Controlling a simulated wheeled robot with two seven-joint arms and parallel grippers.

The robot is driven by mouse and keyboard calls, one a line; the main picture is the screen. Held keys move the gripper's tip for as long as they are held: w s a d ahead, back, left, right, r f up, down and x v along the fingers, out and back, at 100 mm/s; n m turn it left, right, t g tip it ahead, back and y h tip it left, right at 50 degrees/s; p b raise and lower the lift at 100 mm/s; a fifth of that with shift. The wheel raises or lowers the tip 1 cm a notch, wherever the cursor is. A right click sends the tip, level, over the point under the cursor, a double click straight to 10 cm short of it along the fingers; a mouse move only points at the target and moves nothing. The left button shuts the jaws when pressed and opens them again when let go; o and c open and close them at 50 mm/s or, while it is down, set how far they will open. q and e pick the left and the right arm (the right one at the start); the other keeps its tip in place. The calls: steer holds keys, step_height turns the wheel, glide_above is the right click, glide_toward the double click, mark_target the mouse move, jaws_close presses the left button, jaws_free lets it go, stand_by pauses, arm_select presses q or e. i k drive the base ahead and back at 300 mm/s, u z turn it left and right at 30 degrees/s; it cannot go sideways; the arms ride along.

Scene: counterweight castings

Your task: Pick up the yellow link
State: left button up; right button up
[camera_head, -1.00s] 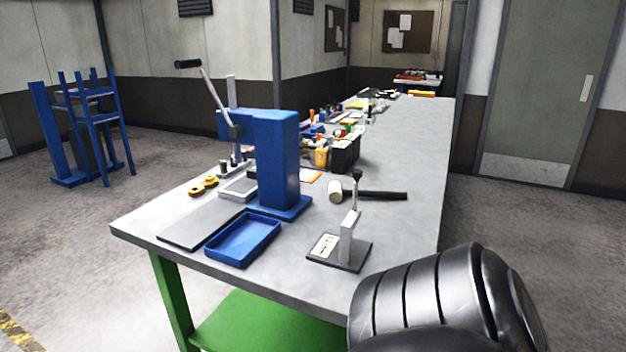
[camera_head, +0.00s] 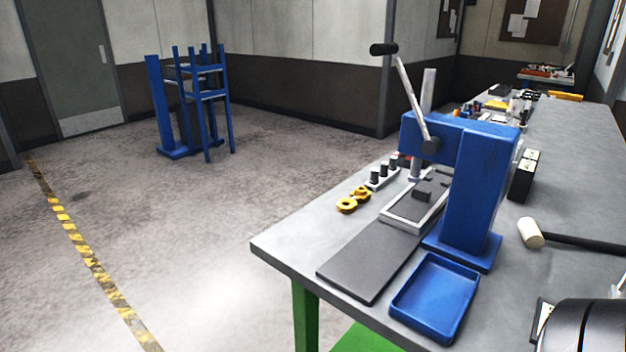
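The yellow link (camera_head: 354,200) lies on the grey bench top near its left edge. It looks like two joined round eyes with dark holes. It sits left of the blue press and beyond the dark flat plate. Neither gripper shows in the head view. A black rounded part of my own arm fills the lower right corner.
The bench (camera_head: 281,235) carries a blue lever press (camera_head: 470,185), a blue tray (camera_head: 434,297), a dark plate (camera_head: 368,262), a block with dark pegs (camera_head: 384,172) and a mallet (camera_head: 531,233). A blue stand (camera_head: 205,100) is on the floor behind. The floor left of the bench is clear.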

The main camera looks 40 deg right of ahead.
mark_target(346, 205)
steer(key=i, duration=3.4)
steer(key=z, duration=2.7)
steer(key=i, duration=0.3)
steer(key=z, duration=1.2)
